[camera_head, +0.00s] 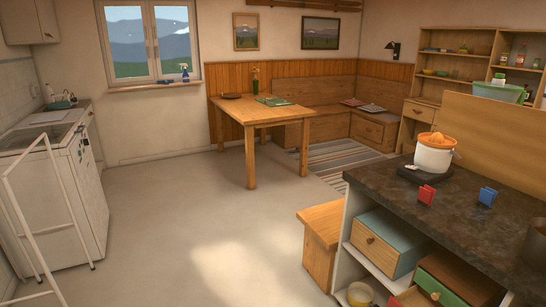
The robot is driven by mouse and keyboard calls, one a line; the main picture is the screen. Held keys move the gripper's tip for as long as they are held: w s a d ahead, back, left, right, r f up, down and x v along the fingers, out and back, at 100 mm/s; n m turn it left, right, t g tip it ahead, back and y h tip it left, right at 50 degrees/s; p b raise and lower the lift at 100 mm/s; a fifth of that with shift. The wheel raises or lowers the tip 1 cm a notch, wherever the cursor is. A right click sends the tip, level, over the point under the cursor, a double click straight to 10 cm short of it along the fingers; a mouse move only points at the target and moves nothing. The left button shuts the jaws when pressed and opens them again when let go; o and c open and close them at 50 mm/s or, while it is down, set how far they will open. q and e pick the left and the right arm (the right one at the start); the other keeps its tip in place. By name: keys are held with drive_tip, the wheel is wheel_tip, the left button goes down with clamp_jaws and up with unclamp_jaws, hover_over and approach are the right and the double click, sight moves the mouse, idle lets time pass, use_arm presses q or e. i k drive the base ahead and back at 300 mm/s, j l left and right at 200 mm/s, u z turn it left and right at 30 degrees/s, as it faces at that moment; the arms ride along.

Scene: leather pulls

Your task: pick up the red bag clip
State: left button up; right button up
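A small red bag clip (427,194) stands on the dark stone-look counter (462,215) at the right of the head view. A blue clip of similar shape (487,196) stands to its right on the same counter, apart from it. Neither of my grippers is in the head view, and nothing touches the red clip.
A white and orange juicer (434,152) stands on the counter behind the red clip. A wooden panel (498,130) rises along the counter's back. Open shelves and drawers (385,243) are below, with a wooden stool (321,232) beside them. The middle floor (200,215) is clear.

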sight(432, 191)
drive_tip(key=i+l+z, duration=0.1)
drive_tip(key=z, duration=1.15)
drive_tip(key=i+j, duration=0.45)
